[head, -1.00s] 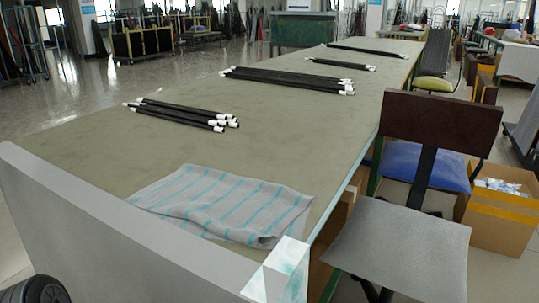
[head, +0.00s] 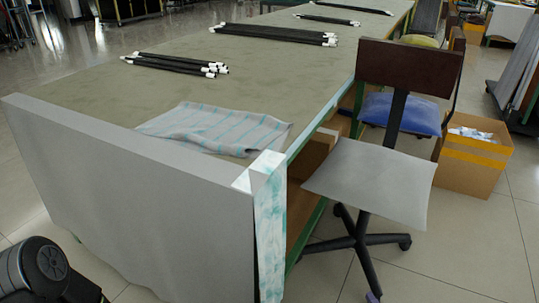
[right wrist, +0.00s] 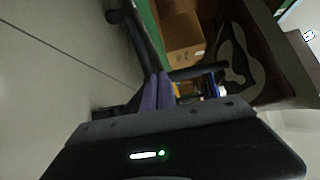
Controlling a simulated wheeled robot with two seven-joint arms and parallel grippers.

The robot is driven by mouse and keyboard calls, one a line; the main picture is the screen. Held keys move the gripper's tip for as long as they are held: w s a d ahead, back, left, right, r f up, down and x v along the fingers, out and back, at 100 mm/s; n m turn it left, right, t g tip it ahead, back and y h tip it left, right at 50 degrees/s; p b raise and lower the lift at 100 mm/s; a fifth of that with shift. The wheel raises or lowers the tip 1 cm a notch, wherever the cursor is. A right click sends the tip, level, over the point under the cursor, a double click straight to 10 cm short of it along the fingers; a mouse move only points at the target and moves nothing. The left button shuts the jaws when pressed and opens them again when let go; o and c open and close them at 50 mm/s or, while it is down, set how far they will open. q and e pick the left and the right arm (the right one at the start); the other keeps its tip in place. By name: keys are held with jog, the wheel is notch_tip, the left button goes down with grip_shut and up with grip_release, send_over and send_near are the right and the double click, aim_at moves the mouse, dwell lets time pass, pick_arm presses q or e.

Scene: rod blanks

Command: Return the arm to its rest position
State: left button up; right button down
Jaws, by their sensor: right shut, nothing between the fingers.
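My right gripper (right wrist: 157,94) shows in the right wrist view with its two purple fingers together and nothing between them. In the head view only a small purple tip of the right gripper (head: 373,297) shows at the bottom edge, by the foot of the chair. It is away from the table top and the rods. A part of my own arm shows at the bottom left of the head view. My left gripper is out of view. Black rods with white ends lie on the long table (head: 130,98) in a near group (head: 172,64), a middle group (head: 275,33) and a far group (head: 342,19).
A grey chair (head: 370,180) with a dark backrest stands right of the table. A striped cloth (head: 215,128) lies near the table's front end. Behind the chair are a blue cushion (head: 405,112) and a cardboard box (head: 470,168). Tiled floor is open at the right.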

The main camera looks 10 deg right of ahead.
jog(key=s+a+n+g+y, duration=0.2)
jog(key=a+n+g+y, duration=0.55)
jog(key=a, duration=1.85)
jog(key=s+a+n+g+h, duration=0.1)
jog(key=s+a+n+g, duration=0.2)
jog(key=s+a+g, duration=0.35)
jog(key=s+a+n+g+h, duration=0.2)
jog(key=s+a+g, duration=0.15)
jog(key=s, duration=0.65)
pick_arm(q)
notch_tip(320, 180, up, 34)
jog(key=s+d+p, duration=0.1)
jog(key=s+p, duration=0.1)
jog(key=p, duration=3.1)
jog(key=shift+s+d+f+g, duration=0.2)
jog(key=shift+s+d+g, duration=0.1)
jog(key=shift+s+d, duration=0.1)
pick_arm(e)
jog(key=s+r+n+h, duration=0.1)
jog(key=s+r, duration=0.1)
jog(key=r, duration=1.7)
jog(key=s+r+n+h, duration=0.1)
jog(key=s+r+n, duration=0.1)
jog(key=r, duration=1.8)
jog(key=shift+s+a+r+t, duration=0.15)
jog(key=shift+s+a+t, duration=0.2)
jog(key=shift+s, duration=0.4)
